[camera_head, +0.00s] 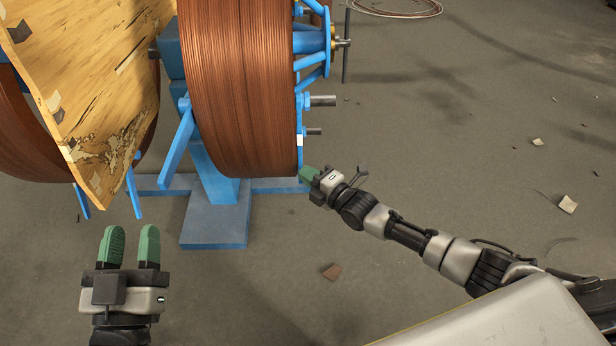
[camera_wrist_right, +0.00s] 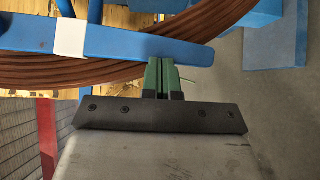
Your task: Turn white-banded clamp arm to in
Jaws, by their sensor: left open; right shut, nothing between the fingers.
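The white-banded clamp arm shows at the right side of the copper pipe coil (camera_head: 240,90), where a white band (camera_head: 300,141) is visible in the head view. In the right wrist view the blue clamp arm (camera_wrist_right: 130,42) runs across the coil, with its white band (camera_wrist_right: 71,40) to the left. My right gripper (camera_head: 308,174) is shut and empty. Its green fingertips (camera_wrist_right: 165,75) are at the right end of the clamp arm; I cannot tell whether they touch it. My left gripper (camera_head: 129,240) is open and empty, low on the left, away from the coil.
A blue stand (camera_head: 215,222) carries the coil. A worn wooden board (camera_head: 100,90) and another coil (camera_head: 30,130) are at the left.

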